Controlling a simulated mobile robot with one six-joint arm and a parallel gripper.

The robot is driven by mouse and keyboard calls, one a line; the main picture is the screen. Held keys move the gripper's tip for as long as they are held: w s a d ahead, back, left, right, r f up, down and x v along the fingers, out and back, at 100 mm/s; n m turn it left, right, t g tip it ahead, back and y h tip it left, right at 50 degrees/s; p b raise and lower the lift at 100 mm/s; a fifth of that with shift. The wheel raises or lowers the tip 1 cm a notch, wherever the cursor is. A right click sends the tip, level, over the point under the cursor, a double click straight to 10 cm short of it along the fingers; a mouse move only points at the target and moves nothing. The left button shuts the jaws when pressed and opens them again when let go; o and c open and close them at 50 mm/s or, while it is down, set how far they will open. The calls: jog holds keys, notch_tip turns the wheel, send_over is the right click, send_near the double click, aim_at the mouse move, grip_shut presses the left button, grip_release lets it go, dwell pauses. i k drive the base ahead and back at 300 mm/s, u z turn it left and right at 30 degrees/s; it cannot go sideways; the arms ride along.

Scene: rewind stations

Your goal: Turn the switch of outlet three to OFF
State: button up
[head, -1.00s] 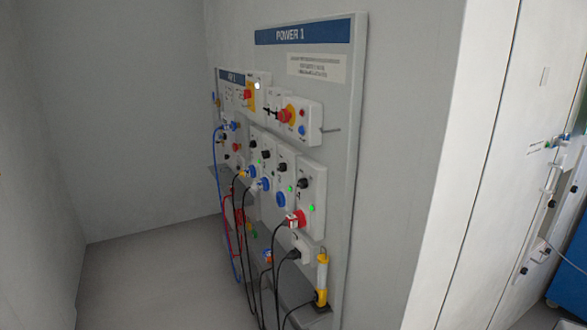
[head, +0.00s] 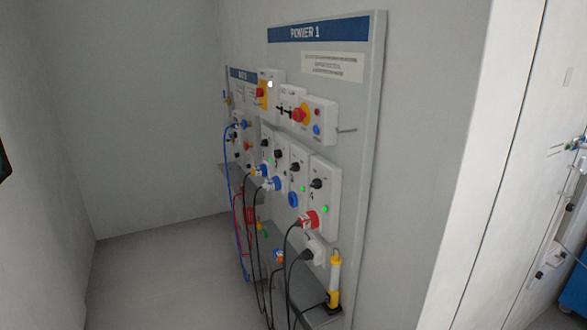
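A row of white outlet boxes with black knob switches is on the grey POWER 1 panel (head: 360,150). Counting from the left, the third box (head: 299,160) has a black knob (head: 295,167), a green light (head: 301,188) and a blue socket (head: 293,199) with no cable visible in it. Its number and the knob's exact direction are too small to read. The fourth box (head: 325,175) has a black knob, a lit green light and a red plug (head: 308,219). My gripper cannot be made out in the view; only a dark shape shows at the left edge.
Blue plugs (head: 273,184) with hanging black cables (head: 262,250) are in the boxes further left. Red emergency-stop units (head: 299,115) sit above. A yellow-and-white lamp (head: 335,280) stands below right. The floor (head: 160,275) left of the panel is clear.

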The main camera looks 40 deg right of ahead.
aim_at(295, 167)
jog(key=u, duration=0.05)
jog(key=i, duration=1)
jog(key=z, duration=0.05)
